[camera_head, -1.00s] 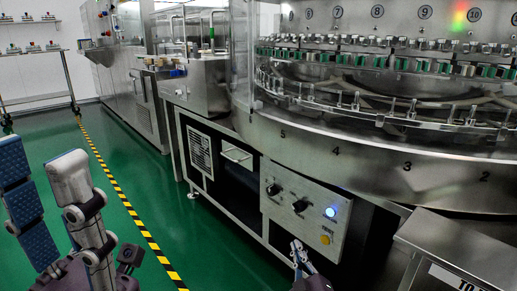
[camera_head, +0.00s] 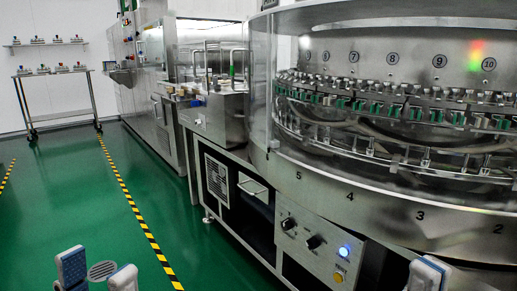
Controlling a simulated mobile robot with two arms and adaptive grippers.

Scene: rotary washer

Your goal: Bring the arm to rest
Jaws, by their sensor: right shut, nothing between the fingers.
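My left gripper (camera_head: 97,268) is at the bottom left edge of the head view. Its two pale fingers with blue pads are spread apart with nothing between them, above the green floor. My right gripper (camera_head: 428,273) shows only as pale and blue fingertips at the bottom right edge, close together and empty. It is right of the control panel (camera_head: 318,245) of the rotary washer (camera_head: 400,210) and apart from it in the picture. Most of both arms is out of view.
The panel has two black knobs (camera_head: 300,232), a lit blue button (camera_head: 344,250) and a yellow button (camera_head: 338,277). A cart (camera_head: 60,117) stands at the far left. The green floor (camera_head: 75,195) is clear beside the yellow-black stripe (camera_head: 140,221).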

